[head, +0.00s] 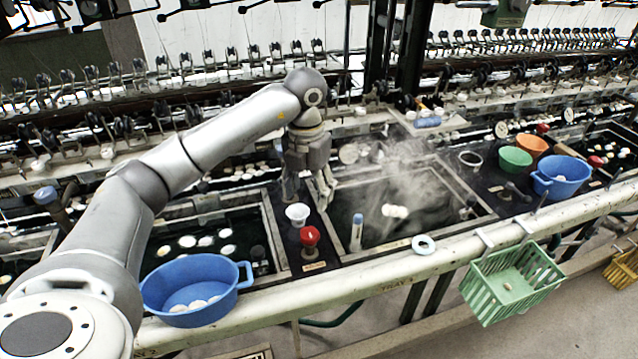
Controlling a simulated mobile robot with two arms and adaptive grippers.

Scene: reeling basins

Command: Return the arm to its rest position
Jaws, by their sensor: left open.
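My left arm comes in from the left and reaches across the basins. Its gripper (309,196) points down with its fingers apart and nothing visible between them. It is above the dark divider between two basins, close to a small white cup (297,214) and a red knob (310,236). I cannot tell whether the fingers touch anything. My right gripper is not in view.
A blue basin (165,297) with white cocoons sits at the front left. A steaming basin (400,228) lies right of the gripper. A green crate (480,296) hangs on the front rail (350,283). Green (515,160), orange (532,145) and blue (562,184) bowls stand right.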

